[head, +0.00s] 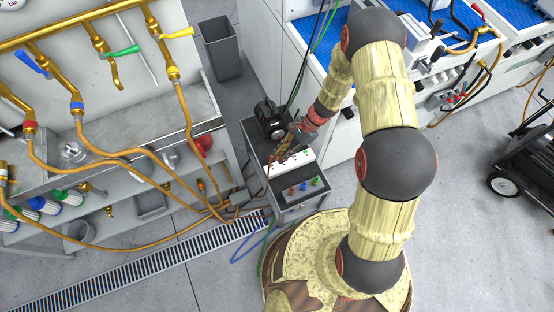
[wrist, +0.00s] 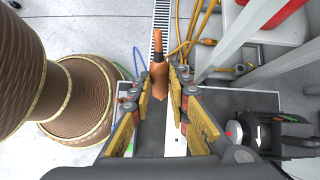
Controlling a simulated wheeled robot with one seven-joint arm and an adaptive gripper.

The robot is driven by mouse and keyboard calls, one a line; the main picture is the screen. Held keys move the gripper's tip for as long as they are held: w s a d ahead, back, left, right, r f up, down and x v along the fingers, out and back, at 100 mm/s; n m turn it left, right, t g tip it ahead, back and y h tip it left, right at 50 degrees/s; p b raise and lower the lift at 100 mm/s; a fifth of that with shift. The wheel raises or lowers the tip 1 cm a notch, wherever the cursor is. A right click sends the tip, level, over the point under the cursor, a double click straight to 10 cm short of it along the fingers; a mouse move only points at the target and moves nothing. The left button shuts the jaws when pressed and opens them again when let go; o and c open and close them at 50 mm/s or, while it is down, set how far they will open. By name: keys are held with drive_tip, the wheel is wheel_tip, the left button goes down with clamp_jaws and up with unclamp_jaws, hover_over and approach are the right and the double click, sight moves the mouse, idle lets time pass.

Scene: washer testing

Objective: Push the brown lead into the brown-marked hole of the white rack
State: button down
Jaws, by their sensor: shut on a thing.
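My gripper (wrist: 160,84) is shut on the brown lead (wrist: 158,76), whose orange-brown plug stands between the yellow finger pads in the wrist view. In the head view my gripper (head: 287,144) is low over the white rack (head: 292,164) on the small grey cart. A narrow white part of the rack (wrist: 175,146) shows below the plug in the wrist view. The fingers and plug hide much of the rack, and the brown-marked hole cannot be made out. I cannot tell whether the plug touches the rack.
A black device (head: 269,118) stands on the cart behind the rack. Several small coloured plugs (head: 304,186) lie on the cart's front part. A bench with orange hoses (head: 150,152) is close on the left. Blue and orange cables hang beside the cart.

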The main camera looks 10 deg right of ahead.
wheel_tip(320, 180, down, 6)
drive_tip(key=a+m+t+y+b, duration=0.2)
drive_tip(key=m+t+y, duration=0.1)
drive_tip(key=m+y, duration=0.15)
drive_tip(key=m+t+y+b, duration=0.1)
drive_tip(key=m+t+b, duration=0.3)
drive_tip(key=t, duration=0.1)
hover_over(277, 170)
drive_tip(key=shift+w+f, duration=0.15)
drive_tip(key=shift+f, duration=4.85)
drive_tip(key=shift+d+b, duration=0.1)
drive_tip(key=shift+b, duration=0.3)
drive_tip(key=shift+f+b, duration=1.3)
drive_tip(key=shift+f, duration=0.15)
drive_tip(key=c, duration=1.6)
unclamp_jaws()
